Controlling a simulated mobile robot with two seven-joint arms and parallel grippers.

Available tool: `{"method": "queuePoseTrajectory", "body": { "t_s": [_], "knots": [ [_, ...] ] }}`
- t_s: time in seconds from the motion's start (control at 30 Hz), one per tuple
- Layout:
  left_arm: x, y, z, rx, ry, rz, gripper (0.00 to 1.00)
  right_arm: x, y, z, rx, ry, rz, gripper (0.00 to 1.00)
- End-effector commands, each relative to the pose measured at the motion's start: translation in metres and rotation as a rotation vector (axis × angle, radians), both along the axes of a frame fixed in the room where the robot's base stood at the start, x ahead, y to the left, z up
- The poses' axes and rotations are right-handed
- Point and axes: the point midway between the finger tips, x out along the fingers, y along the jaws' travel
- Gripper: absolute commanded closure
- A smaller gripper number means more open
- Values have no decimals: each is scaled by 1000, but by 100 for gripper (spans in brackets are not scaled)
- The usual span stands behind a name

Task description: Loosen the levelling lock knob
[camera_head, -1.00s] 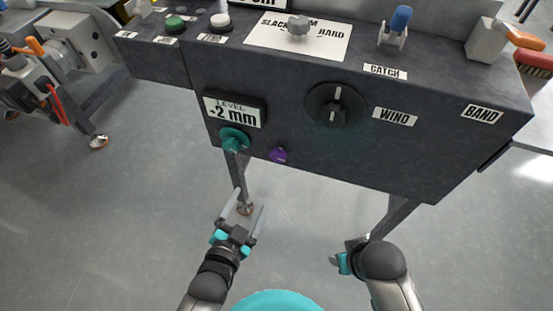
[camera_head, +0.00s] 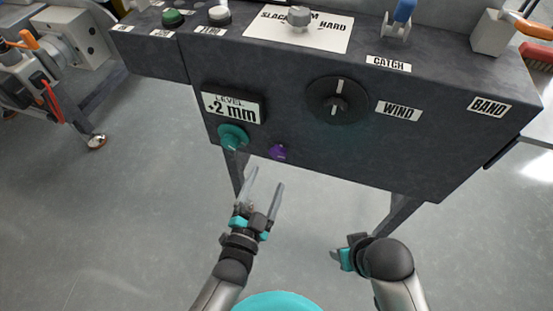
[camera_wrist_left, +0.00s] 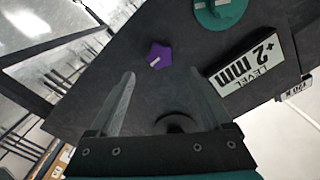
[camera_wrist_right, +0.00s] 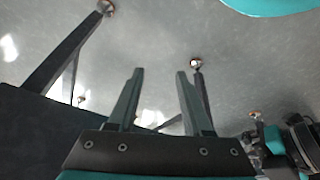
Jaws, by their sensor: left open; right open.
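A small purple knob (camera_head: 278,152), likely the levelling lock knob, sits low on the front of the dark console (camera_head: 430,150). The larger teal knob (camera_head: 232,137) is left of it, under the LEVEL display (camera_head: 233,107). In the left wrist view the purple knob (camera_wrist_left: 160,54) appears lobed, with a light mark, just beyond the fingertips. My left gripper (camera_head: 267,180) is open and empty, below and in front of the purple knob, apart from it. My right gripper (camera_head: 338,257) is lower right; the right wrist view shows its fingers (camera_wrist_right: 160,72) open and empty.
The display reads +2 mm in the left wrist view (camera_wrist_left: 252,65). A black dial (camera_head: 338,101) marked WIND is right on the console front. Console legs (camera_head: 400,213) stand below. The floor (camera_head: 130,220) in front is clear.

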Motion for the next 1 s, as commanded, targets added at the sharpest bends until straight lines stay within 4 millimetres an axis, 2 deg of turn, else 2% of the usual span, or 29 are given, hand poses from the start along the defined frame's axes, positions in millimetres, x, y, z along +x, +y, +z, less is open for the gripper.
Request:
{"method": "queuePoseTrajectory", "body": {
  "t_s": [0.2,0.5,0.7,1.0],
  "knots": [
    [32,-11,-1,-3,-3,0,18,3,0,23,4,-36,-1,50],
    [65,-22,-1,-1,-1,0,18,3,1,52,13,-86,0,50],
    [76,-25,-1,-1,0,0,18,3,2,62,19,-110,3,50],
    [78,-26,0,-1,2,0,18,3,3,65,21,-115,3,50]
  ]
}}
